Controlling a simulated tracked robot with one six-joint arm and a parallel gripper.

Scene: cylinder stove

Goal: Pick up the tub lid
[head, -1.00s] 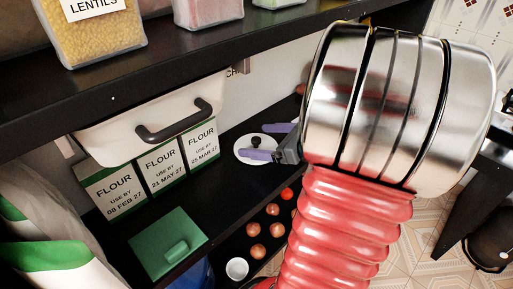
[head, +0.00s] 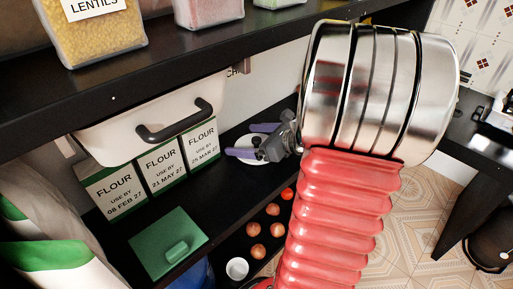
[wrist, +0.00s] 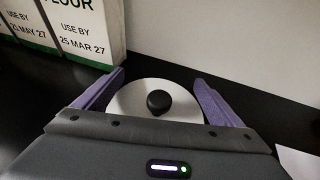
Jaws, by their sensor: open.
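A white round lid (wrist: 180,112) with a black knob (wrist: 158,102) lies on the dark shelf; in the head view it is partly hidden under my gripper (head: 246,139). In the wrist view my gripper (wrist: 160,82) is open, with one purple finger on each side of the lid. The lid's near edge is hidden behind the gripper body. I cannot tell whether the fingers touch the lid. A green square lid-like piece with a handle (head: 165,243) lies further left on the same shelf.
Flour packets (head: 161,168) stand at the back left, with a white bin (head: 120,133) with a black handle above them. An upper shelf (head: 130,88) overhangs. Several round reddish-brown items (head: 256,230) and a white cup (head: 237,268) sit lower down. A pale wall closes the back.

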